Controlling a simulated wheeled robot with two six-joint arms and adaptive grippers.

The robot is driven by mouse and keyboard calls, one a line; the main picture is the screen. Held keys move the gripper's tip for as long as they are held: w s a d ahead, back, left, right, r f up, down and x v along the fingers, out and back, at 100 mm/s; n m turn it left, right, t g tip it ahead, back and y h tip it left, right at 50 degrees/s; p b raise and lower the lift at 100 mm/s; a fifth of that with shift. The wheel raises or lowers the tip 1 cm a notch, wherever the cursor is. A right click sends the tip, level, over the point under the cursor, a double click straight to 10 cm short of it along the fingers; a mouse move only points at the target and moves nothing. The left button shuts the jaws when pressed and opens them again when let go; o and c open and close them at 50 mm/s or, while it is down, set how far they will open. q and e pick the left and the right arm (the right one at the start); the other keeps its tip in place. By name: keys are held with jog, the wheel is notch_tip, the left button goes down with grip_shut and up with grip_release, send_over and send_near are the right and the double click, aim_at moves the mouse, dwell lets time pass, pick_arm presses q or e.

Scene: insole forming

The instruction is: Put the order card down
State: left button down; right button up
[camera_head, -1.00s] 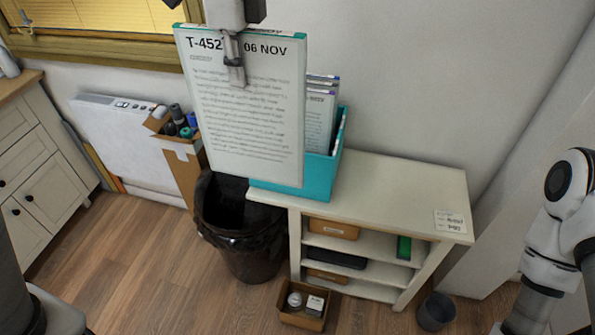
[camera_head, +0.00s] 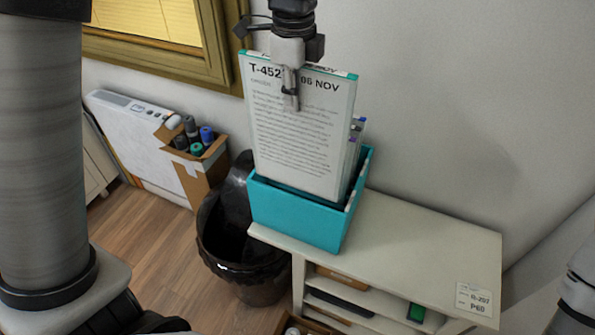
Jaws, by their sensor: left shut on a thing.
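The order card (camera_head: 295,140) is a white printed sheet with a teal top edge, reading "T-452" and "06 NOV". My left gripper (camera_head: 291,100) is shut on its top edge and holds it upright. The card's lower edge is hidden behind the front wall of a teal file box (camera_head: 295,215), so the card appears to be partly inside the box. Other cards (camera_head: 356,137) stand in the box behind it. My right gripper is not in view; a part of my right arm shows at the lower right edge.
The box stands on the left end of a white shelf unit (camera_head: 430,240), whose top is clear to the right, with a label (camera_head: 474,299) at its corner. A black bin (camera_head: 225,250) stands left of it. A carton of rolls (camera_head: 205,165) stands by the wall.

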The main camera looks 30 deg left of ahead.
pick_arm(q)
jog(key=p, duration=0.1)
send_near(298, 169)
jog(key=w, duration=0.1)
jog(key=w+a+r, duration=0.1)
jog(key=shift+w+r, duration=0.1)
jog(key=shift+w, duration=0.25)
jog(key=f+p, duration=0.1)
jog(key=f, duration=0.3)
jog(key=f+p, duration=0.1)
jog(key=f, duration=0.3)
jog(key=f+p, duration=0.1)
jog(key=f, duration=0.4)
jog(key=shift+s, duration=0.3)
jog(key=shift+w+f, duration=0.1)
jog(key=shift+f, duration=0.1)
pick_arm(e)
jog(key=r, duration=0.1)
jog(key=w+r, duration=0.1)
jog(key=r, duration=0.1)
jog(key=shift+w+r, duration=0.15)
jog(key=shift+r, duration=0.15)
pick_arm(q)
jog(key=c, duration=1.6)
grip_release()
jog(key=shift+f, duration=0.15)
jog(key=o, duration=0.4)
jog(key=shift+o, duration=0.2)
